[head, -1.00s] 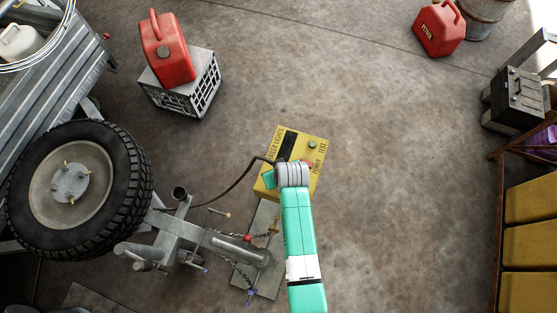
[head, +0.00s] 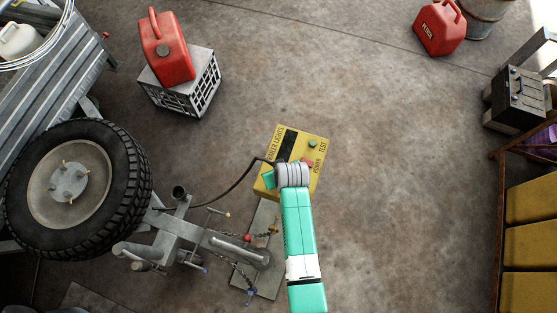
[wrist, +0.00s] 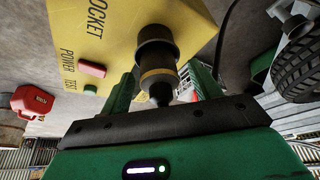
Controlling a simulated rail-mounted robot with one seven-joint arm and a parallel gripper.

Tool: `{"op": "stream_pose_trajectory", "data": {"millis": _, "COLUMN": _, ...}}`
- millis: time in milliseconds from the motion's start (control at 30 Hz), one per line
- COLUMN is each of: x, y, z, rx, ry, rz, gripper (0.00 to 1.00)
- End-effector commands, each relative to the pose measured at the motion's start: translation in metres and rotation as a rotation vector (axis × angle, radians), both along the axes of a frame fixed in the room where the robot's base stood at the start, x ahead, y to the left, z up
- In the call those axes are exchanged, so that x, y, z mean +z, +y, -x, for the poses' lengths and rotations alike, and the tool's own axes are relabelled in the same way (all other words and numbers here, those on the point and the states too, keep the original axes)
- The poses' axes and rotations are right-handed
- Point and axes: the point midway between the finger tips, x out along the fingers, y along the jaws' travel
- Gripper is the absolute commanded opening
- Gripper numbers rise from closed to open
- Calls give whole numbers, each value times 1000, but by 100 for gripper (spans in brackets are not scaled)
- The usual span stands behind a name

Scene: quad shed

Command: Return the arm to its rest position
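The plug sits against the box face marked SOCKET, apparently in the socket. Gaps show between plug and fingers. My arm reaches up from the bottom of the head view, bent over the box. No rest position is marked in view.
A black cable (head: 236,184) runs from near my gripper to the trailer hitch (head: 240,252) close at left. A wheel (head: 125,190) stands further left. A red can (head: 172,55) sits on a crate (head: 207,88). A shelf (head: 497,215) stands at right. Floor between is clear.

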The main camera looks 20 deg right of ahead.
Motion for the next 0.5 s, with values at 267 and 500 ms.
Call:
{"op": "stream_pose_trajectory", "data": {"millis": 267, "x": 0, "y": 0, "z": 0, "rx": 0, "ry": 1, "rz": 0, "gripper": 78}}
{"op": "stream_pose_trajectory", "data": {"millis": 500, "x": 0, "y": 0, "z": 0, "rx": 0, "ry": 1, "rz": 0, "gripper": 84}}
